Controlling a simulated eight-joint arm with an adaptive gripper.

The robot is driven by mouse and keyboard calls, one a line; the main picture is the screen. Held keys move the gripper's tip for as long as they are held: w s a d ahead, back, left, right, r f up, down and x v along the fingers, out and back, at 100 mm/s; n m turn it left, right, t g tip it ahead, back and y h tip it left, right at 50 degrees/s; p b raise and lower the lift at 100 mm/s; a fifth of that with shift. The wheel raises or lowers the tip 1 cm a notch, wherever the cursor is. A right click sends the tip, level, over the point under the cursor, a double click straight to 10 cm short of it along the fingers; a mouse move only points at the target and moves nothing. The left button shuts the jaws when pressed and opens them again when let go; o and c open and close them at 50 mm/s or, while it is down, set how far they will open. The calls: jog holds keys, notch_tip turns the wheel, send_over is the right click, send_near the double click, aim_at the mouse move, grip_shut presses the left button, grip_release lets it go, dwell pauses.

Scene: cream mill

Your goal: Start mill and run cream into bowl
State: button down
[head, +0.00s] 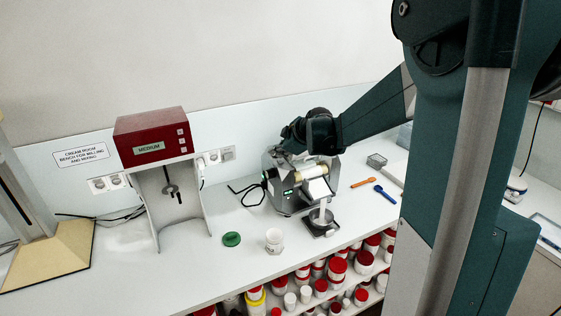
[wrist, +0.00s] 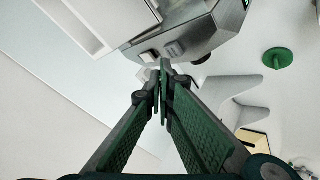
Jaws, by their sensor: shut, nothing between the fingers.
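The mill (head: 285,195), a grey machine with pale rollers and a small green display, stands on the bench in the head view. Its grey housing (wrist: 215,35) fills the top of the wrist view, with a grey switch (wrist: 174,50) and a second one (wrist: 149,56) on its side. My gripper (wrist: 163,68) is shut and empty, its tips close to these switches; contact cannot be told. In the head view my arm covers the mill's back and top. A white vessel (head: 320,217) stands under the mill's front chute on a dark plate; whether it is the bowl is unclear.
An open white jar (head: 273,240) and a green lid (head: 231,239) lie left of the mill. A red-topped mixer (head: 152,136) stands farther left. Orange (head: 361,182) and blue (head: 385,194) spatulas lie right. Shelves of red-lidded jars (head: 337,266) are below the bench edge.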

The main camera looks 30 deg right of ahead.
dwell(0.3)
jog(key=shift+r+p, duration=1.15)
jog(key=shift+r, duration=1.35)
jog(key=s+a+m+b, duration=0.3)
jog(key=s+a, duration=0.7)
jog(key=s, duration=0.2)
jog(key=s+a+f+m+b, duration=0.2)
jog(key=s+a+f, duration=0.1)
jog(key=s, duration=0.7)
jog(key=s+a+f+m+g+h+b, duration=0.1)
jog(key=s+a+f+m+b, duration=0.2)
jog(key=s, duration=0.7)
jog(key=s+a+f+m+b, duration=0.2)
jog(key=s+f, duration=0.4)
jog(key=s, duration=0.5)
jog(key=shift+a+m+g+h, duration=0.4)
jog(key=shift+a+m, duration=0.3)
jog(key=shift+a, duration=0.45)
